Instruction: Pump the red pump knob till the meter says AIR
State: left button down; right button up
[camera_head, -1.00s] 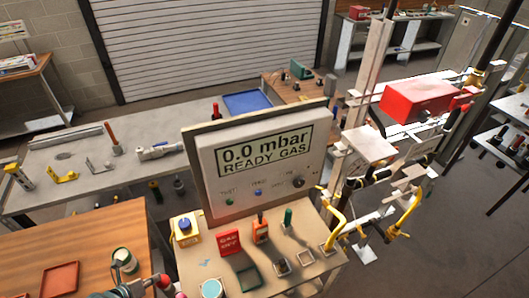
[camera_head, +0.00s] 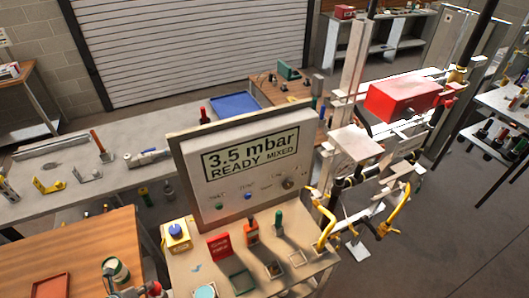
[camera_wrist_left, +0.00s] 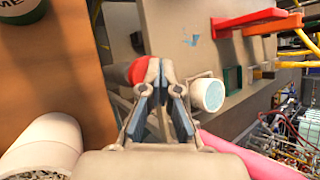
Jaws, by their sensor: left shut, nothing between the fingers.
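The meter (camera_head: 253,154) stands tilted on the bench panel and reads "3.5 mbar READY MIXED". The red pump knob (camera_head: 155,288) is at the bottom edge of the head view, left of a white cylinder with a light-blue top (camera_head: 204,292). My left gripper (camera_head: 143,291) is beside the knob, mostly cut off by the frame. In the left wrist view its fingers (camera_wrist_left: 163,70) are shut with nothing between them. The red knob (camera_wrist_left: 137,70) lies just at the left fingertip, partly hidden by it; I cannot tell whether they touch. My right gripper is not in view.
A yellow box with a blue button (camera_head: 177,235), a red block (camera_head: 218,246) and coloured handles stand on the panel (camera_head: 212,273). Yellow hoses (camera_head: 325,225) curve at its right. A wooden table (camera_head: 75,245) with a green-and-white can (camera_head: 116,268) is at left.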

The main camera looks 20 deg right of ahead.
pick_arm(q)
jog(key=shift+d+r, duration=0.25)
jog(key=shift+r, duration=0.05)
jog(key=shift+d, duration=0.15)
notch_tip(320, 180, up, 5)
jog(key=p, duration=0.4)
jog(key=shift+r, duration=0.1)
jog(key=shift+r+p, duration=0.45)
jog(key=shift+r, duration=0.05)
jog(key=shift+f, duration=0.1)
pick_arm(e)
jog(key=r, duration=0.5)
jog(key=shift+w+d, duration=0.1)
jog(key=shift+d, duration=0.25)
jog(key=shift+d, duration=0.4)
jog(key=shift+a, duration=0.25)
